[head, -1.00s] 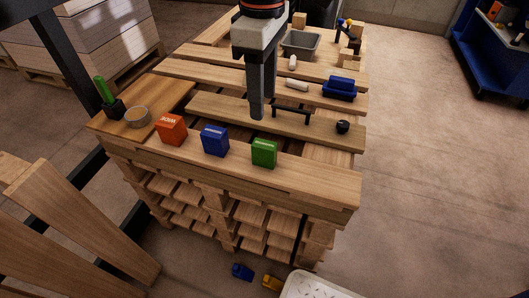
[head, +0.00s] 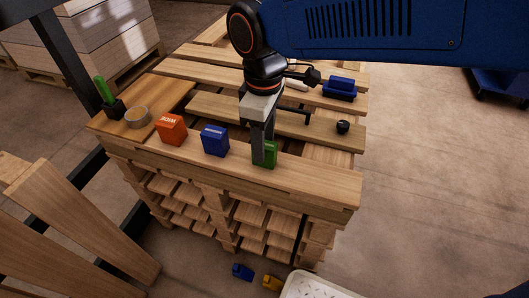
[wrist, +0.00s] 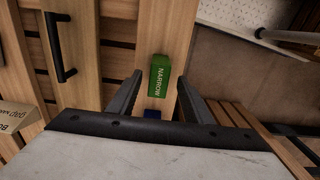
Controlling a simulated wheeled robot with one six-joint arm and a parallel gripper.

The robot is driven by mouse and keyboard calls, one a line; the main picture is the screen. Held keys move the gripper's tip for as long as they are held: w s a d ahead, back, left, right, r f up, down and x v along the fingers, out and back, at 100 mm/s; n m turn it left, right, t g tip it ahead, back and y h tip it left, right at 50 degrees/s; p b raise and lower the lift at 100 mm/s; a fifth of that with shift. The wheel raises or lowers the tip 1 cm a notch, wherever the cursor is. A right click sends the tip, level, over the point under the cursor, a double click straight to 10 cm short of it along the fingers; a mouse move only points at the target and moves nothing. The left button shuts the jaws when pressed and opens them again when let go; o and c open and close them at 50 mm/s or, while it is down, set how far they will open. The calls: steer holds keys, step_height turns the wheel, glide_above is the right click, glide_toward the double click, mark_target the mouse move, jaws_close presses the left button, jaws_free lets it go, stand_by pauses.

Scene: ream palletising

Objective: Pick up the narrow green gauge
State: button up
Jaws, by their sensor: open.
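The narrow green gauge (head: 271,153) stands on the front plank of the pallet stack, at the right end of a row of coloured blocks. In the wrist view the green gauge (wrist: 160,76) shows its "NARROW" label. My gripper (head: 262,158) points down at it in the head view, and a finger hides part of its left side. In the wrist view my gripper (wrist: 161,78) is open, with one finger on each side of the gauge. A gap shows on both sides; I cannot tell the exact height.
A blue block (head: 214,141) and an orange block (head: 171,129) stand to the left on the same plank. A black handle (wrist: 59,48) lies behind. A black knob (head: 343,127) sits to the right. A tape roll (head: 138,117) and a potted cactus (head: 108,98) are farther left.

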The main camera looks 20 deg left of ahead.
step_height(320, 180, down, 4)
steer(key=shift+w+f, duration=0.1)
steer(key=shift+w, duration=0.05)
steer(key=c, duration=1.1)
steer(key=shift+c, duration=0.2)
